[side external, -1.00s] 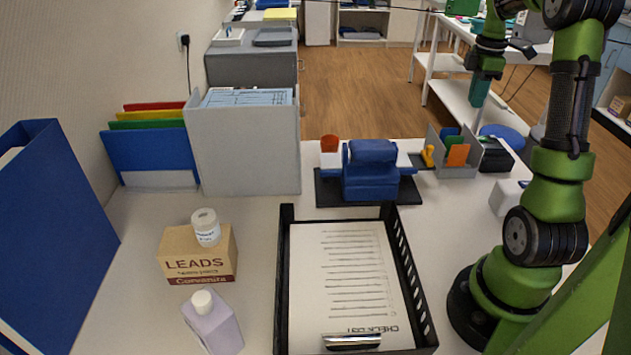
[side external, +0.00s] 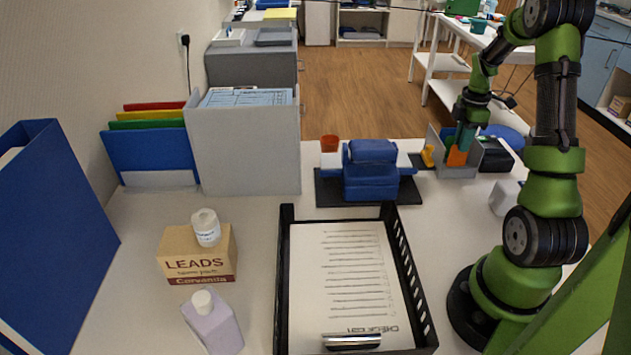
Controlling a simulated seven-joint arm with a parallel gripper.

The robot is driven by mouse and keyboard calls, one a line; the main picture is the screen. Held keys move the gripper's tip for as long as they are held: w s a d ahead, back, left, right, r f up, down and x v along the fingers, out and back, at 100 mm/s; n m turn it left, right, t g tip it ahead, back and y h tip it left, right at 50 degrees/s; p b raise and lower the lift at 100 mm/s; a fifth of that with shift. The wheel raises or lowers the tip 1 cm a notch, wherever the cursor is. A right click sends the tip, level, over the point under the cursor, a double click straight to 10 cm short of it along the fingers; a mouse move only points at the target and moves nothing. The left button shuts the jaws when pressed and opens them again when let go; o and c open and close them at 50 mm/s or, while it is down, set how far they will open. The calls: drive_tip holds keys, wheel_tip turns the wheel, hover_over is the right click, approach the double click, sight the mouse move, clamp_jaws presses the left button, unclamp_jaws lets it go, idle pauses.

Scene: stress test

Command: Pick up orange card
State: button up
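The orange card (side external: 457,157) stands in a small grey holder (side external: 443,168) at the back right of the table, with a green card and a blue card beside it. My gripper (side external: 463,146) points down over the holder, its teal fingers at the upper edge of the orange card and overlapping it in the picture. The fingers are too small and dark to tell whether they are open or shut, or touching the card.
A black tray (side external: 283,290) with a checklist fills the front middle. A LEADS box (side external: 190,262) and a lilac bottle (side external: 215,325) stand at left.

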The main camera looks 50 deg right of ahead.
sight(459, 154)
drive_tip(key=f, duration=0.4)
drive_tip(key=shift+a+f, duration=0.2)
drive_tip(key=shift+c, duration=0.4)
clamp_jaws()
drive_tip(key=shift+r, duration=0.2)
